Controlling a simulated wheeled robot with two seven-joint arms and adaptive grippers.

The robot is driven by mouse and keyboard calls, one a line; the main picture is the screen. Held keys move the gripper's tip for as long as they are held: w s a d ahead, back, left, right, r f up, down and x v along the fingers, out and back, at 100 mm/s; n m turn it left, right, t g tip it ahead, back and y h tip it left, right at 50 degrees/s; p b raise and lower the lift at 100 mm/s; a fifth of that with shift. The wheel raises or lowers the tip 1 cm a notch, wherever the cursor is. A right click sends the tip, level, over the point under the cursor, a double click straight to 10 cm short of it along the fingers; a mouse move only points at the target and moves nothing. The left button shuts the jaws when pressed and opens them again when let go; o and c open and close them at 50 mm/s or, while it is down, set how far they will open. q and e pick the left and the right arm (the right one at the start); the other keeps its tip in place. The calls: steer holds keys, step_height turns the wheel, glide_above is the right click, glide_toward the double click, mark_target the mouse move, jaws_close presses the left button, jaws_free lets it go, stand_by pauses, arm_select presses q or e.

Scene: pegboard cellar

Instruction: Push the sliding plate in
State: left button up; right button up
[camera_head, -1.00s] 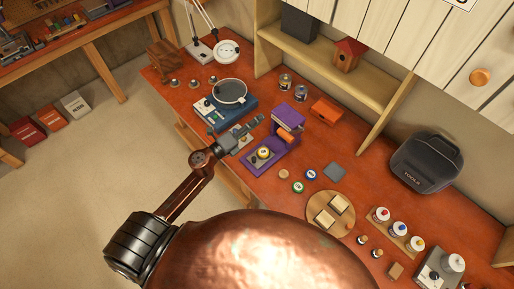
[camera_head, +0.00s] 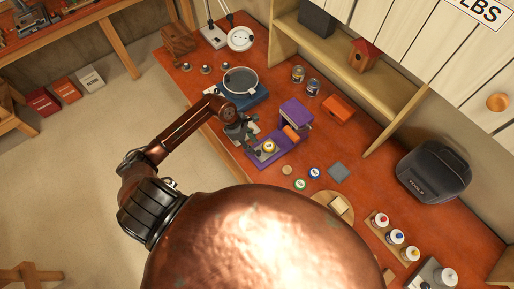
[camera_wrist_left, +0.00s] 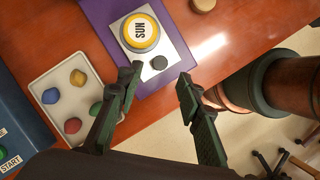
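The purple device (camera_head: 295,113) stands on the red bench, with a purple base (camera_wrist_left: 107,12) low in front. A light grey plate (camera_wrist_left: 158,72) lies on that base in the left wrist view. It carries a yellow-rimmed disc marked SUN (camera_wrist_left: 140,33) and a small black knob (camera_wrist_left: 159,63). The disc also shows in the head view (camera_head: 269,147). My left gripper (camera_wrist_left: 160,76) is open and empty, its fingertips around the knob's near side in the picture; contact cannot be told. It also shows in the head view (camera_head: 252,143), beside the plate. My right gripper is out of view.
A blue device with a round dish (camera_head: 241,82) stands behind. Small round tins (camera_head: 300,184) and an orange box (camera_head: 338,107) sit nearby. Open floor lies left of the bench.

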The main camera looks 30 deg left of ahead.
mark_target(259, 152)
arm_select(q)
steer(key=shift+p+x, duration=0.65)
steer(key=shift+x, duration=2)
steer(key=shift+d, duration=0.1)
steer(key=shift+c, duration=0.6)
jaws_close()
steer(key=shift+w, duration=0.1)
